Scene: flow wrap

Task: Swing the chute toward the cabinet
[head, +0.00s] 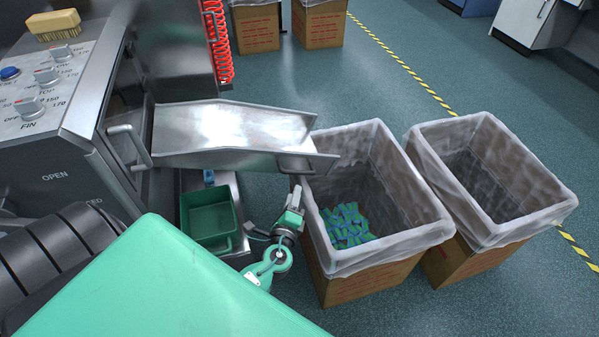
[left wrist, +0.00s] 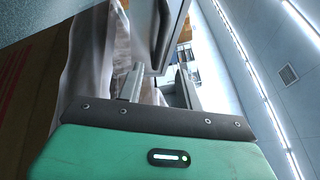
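The chute (head: 225,130) is a shiny steel trough in the middle of the head view. Its right, outlet end reaches over the left edge of a lined carton. A bar handle (head: 128,150) shows at its left end, beside the steel cabinet (head: 50,175) with knobs. My left gripper (head: 297,192) is just below the chute's outlet end, beside the carton. In the left wrist view its two fingers (left wrist: 160,87) stand apart, with a grey panel just beyond and between them. I cannot tell whether they touch it. My right gripper is not in view.
The near carton (head: 317,262) holds several blue-green wrapped pieces; a second lined carton (head: 456,262) beside it looks empty. A green bin (head: 208,217) stands under the chute. A brush (head: 54,25) lies on the cabinet. Floor is open at the right.

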